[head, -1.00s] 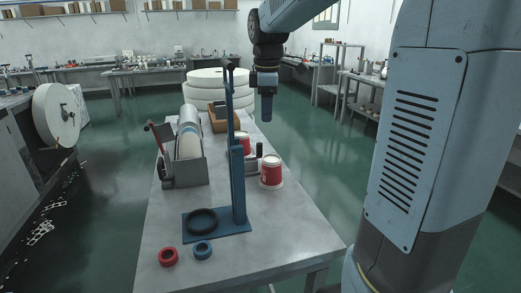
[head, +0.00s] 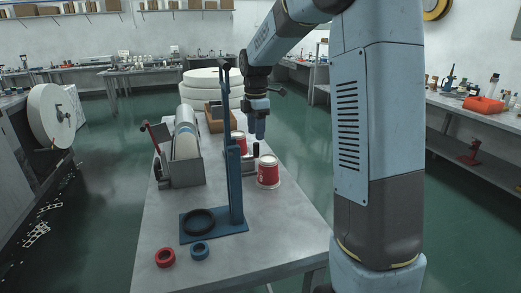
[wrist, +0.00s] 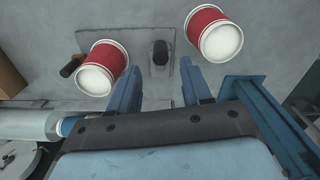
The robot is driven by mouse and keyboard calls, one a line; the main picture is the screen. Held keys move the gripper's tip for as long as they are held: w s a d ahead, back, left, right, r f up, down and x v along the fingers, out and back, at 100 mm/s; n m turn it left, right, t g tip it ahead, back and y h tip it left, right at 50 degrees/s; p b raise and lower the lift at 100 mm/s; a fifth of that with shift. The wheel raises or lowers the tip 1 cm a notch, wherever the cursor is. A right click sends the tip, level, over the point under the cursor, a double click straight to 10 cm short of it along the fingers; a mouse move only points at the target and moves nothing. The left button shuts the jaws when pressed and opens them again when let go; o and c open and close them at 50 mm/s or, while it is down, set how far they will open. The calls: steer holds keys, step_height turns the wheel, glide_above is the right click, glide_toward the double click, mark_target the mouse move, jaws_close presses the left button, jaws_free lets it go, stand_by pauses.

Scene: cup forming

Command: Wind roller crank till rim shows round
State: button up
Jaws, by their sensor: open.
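My gripper (head: 260,133) hangs pointing down over the table. In the wrist view, its two fingers (wrist: 158,80) are apart and empty. A dark upright knob (wrist: 160,53), which looks like the roller crank's grip, stands on a flat grey plate (wrist: 187,72) just ahead of the gap. The knob (head: 256,148) also shows below my gripper in the head view. A red and white paper cup (wrist: 103,68) is at the plate's left end; a second cup (wrist: 214,33) is at the right, near the plate's edge. The rim's roundness is too small to judge.
A blue upright press (head: 235,175) with a black ring on its base stands in front. A roll in a grey stand (head: 184,160) is at the left. Red (head: 165,257) and blue (head: 200,250) rings lie at the front. The right front tabletop is clear.

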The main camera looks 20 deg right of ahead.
mark_target(256, 155)
step_height(256, 155, down, 8)
steer(key=shift+r, duration=0.2)
steer(key=shift+c, duration=0.2)
